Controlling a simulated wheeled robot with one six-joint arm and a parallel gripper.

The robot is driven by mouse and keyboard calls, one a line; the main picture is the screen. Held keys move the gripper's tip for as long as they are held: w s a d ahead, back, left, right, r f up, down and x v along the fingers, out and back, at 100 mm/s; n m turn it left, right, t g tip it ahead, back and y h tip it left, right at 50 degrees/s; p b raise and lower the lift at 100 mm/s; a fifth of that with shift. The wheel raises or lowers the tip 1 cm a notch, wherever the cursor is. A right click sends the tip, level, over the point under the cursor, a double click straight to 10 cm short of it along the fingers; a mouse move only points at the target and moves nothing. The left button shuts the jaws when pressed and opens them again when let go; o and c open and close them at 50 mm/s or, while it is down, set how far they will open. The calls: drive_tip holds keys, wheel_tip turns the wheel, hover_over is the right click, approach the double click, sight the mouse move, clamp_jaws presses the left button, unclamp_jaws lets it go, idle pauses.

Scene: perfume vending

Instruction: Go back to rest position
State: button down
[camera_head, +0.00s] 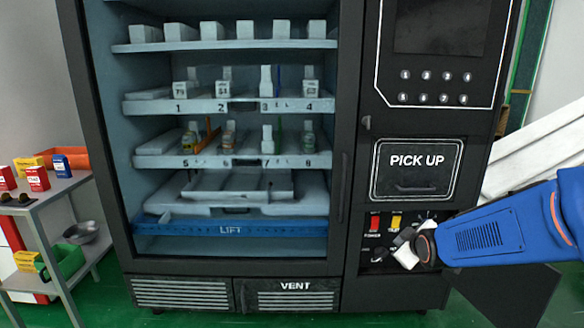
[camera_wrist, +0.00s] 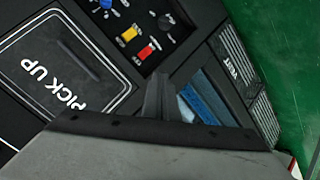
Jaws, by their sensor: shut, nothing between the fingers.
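My gripper (camera_head: 402,246) is at the lower right of the vending machine, in front of the control panel below the PICK UP door (camera_head: 417,168). Its white end covers part of that panel. In the wrist view its dark fingers (camera_wrist: 158,98) are together and hold nothing. The red switch (camera_head: 375,221) and yellow switch (camera_head: 396,221) show just above the gripper. They also show in the wrist view, with a black knob and a blue knob near them. I cannot tell whether the gripper touches the panel.
The vending machine has lit shelves of bottles and boxes, with a blue LIFT bar (camera_head: 230,229) at the bottom. A grey cart (camera_head: 55,215) with small boxes, an orange bin, a green bin and a bowl stands at left. Green floor (camera_head: 200,318) shows in front.

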drive_tip(key=s+a+r+m+g, duration=0.1)
drive_tip(key=s+m+g, duration=0.2)
drive_tip(key=s, duration=1.3)
drive_tip(key=s+a+r+m+g, duration=0.1)
drive_tip(key=s+m, duration=0.4)
drive_tip(key=s, duration=1.2)
drive_tip(key=a+g, duration=0.1)
drive_tip(key=g, duration=0.1)
drive_tip(key=shift+a+g+y, duration=0.2)
drive_tip(key=shift+g+y, duration=0.1)
drive_tip(key=shift+r, duration=0.1)
